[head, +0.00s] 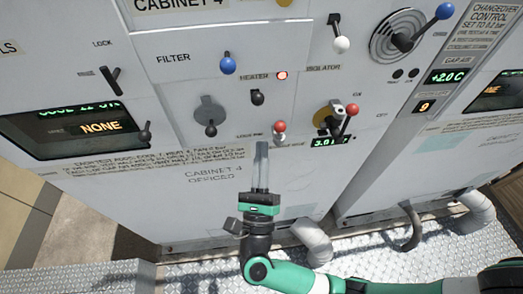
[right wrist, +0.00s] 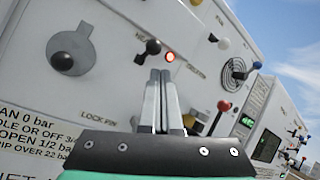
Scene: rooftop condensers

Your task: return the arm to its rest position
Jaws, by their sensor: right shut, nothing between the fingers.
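My right gripper (head: 262,165) is shut and empty, with its fingers pointing up at the front of cabinet 4 (head: 215,205). In the head view its fingertips overlap the panel just left of a red-knobbed lever (head: 280,127). In the right wrist view the two fingers (right wrist: 161,100) stand pressed together, below a lit red lamp (right wrist: 170,57) and a black-knobbed lever (right wrist: 152,47). I cannot tell the exact gap between fingertips and panel. My right arm comes in from the lower right. My left gripper is not in view.
The panel carries projecting levers: a blue knob (head: 228,65), a white knob (head: 341,45), and a red knob (head: 352,109) by a yellow part. A rotary handle (head: 398,38) sits upper right. Pipes (head: 312,240) bend out low near the metal walkway (head: 400,262).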

